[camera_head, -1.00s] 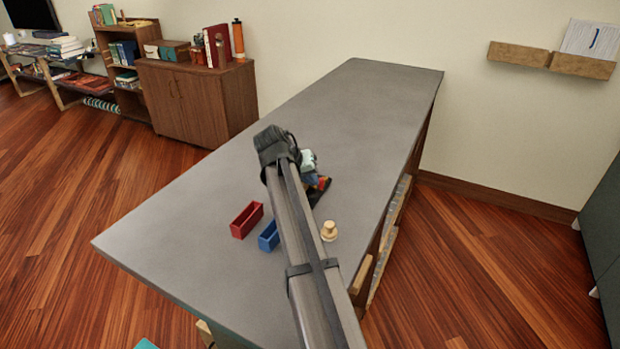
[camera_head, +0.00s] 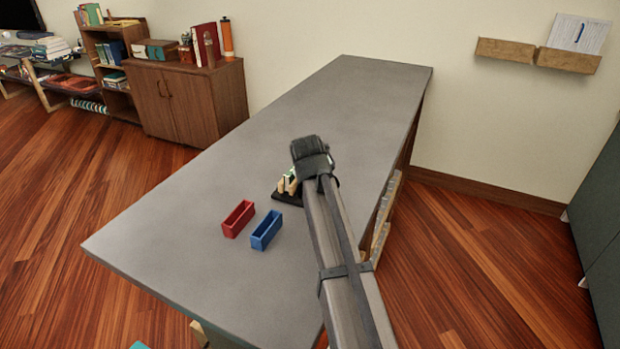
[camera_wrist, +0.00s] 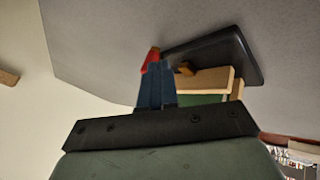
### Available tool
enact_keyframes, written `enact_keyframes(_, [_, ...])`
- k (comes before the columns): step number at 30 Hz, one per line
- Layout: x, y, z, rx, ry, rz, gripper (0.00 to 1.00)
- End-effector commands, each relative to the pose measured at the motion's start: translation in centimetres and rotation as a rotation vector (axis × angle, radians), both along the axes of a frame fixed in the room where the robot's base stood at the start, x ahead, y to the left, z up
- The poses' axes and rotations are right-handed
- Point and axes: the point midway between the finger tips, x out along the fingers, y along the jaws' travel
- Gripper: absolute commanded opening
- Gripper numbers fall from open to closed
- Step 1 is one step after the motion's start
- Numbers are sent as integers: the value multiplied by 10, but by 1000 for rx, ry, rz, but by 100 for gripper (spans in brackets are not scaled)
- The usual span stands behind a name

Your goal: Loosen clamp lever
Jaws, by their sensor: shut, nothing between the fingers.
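The fixture has a flat black base (camera_head: 288,196) with pale wooden posts (camera_head: 288,184) and a green part on it. It stands on the grey table, partly behind my wrist. In the wrist view, its black base (camera_wrist: 222,50), wooden pieces (camera_wrist: 206,80) and a small orange-brown part (camera_wrist: 185,69) show; I cannot tell whether this part is the clamp lever. My gripper (camera_wrist: 151,62) is shut, its blue fingers ending in red tips, empty beside the fixture. Contact cannot be told. In the head view my wrist hides the fingers.
A red open bin (camera_head: 238,219) and a blue open bin (camera_head: 266,231) stand left of my arm on the grey table (camera_head: 180,220). The table's far part is clear. A brown cabinet (camera_head: 188,102) stands behind, and a wall ledge (camera_head: 540,56) hangs at right.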

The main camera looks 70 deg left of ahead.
Motion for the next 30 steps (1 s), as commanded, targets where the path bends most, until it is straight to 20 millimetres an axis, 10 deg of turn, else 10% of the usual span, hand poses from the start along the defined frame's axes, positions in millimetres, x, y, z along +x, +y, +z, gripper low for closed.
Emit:
enact_keyframes(18, [38, -1, 0, 0, 0, 511, 0])
enact_keyframes(30, [51, 2, 0, -1, 0, 506, 0])
